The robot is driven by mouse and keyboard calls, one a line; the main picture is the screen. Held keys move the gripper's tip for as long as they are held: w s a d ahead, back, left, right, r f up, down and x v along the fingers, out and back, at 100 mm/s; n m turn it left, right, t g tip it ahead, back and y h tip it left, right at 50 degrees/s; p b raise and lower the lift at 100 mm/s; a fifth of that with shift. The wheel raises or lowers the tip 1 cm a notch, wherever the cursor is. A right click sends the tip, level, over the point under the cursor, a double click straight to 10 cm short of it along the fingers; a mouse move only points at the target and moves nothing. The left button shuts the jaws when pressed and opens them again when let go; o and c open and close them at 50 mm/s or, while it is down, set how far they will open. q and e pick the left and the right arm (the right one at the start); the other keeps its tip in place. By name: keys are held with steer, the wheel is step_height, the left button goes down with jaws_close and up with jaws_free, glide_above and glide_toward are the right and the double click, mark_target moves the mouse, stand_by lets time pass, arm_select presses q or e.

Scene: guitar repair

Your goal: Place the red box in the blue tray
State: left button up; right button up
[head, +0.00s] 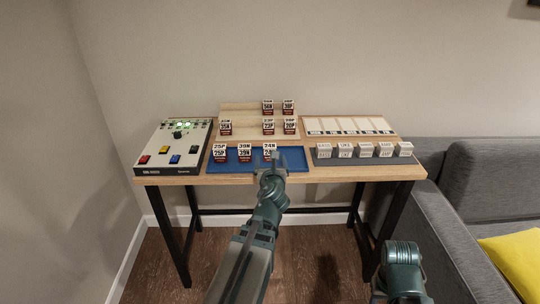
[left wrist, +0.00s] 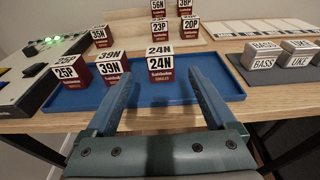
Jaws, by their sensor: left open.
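Three dark red boxes with white tops stand in the blue tray (head: 293,160): 25P (head: 219,150), 39N (head: 244,152) and 24N (head: 269,148). In the left wrist view, 24N (left wrist: 160,66) appears between the fingers of my left gripper (left wrist: 158,80), at their far ends. The fingers are open, and I cannot tell whether they touch the box. In the head view, my left gripper (head: 270,165) is at the tray's front edge and hides the lower part of 24N. My right gripper is not in view.
Behind the tray, similar red boxes stand on a stepped wooden rack (head: 252,125), including 35N (head: 225,128) and 23P (head: 268,127). A control panel (head: 175,146) is at left. Grey-white boxes (head: 345,151) stand at right. A grey sofa (head: 470,190) is beside the table.

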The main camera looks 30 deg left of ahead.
arm_select(q)
steer(key=shift+v, duration=0.8)
steer(key=s+d+f+n+g+h, duration=0.2)
steer(key=d+f+n+g, duration=0.1)
steer(key=d+f+n, duration=0.4)
steer(key=s+d+f+n+g+h, duration=0.1)
steer(key=s+d+f+n+g, duration=0.2)
steer(key=d+f+n, duration=0.35)
steer(key=s+d+f+n+g+h, duration=0.2)
steer(key=s+d+n, duration=0.4)
steer(key=d, duration=0.3)
steer(key=s+d+f+n+g+h, duration=0.2)
steer(key=s+d+n+g, duration=0.3)
steer(key=s+d, duration=0.4)
steer(key=shift+d+n+g, duration=0.3)
steer(key=shift+d+n, duration=0.1)
steer(key=shift+n, duration=0.25)
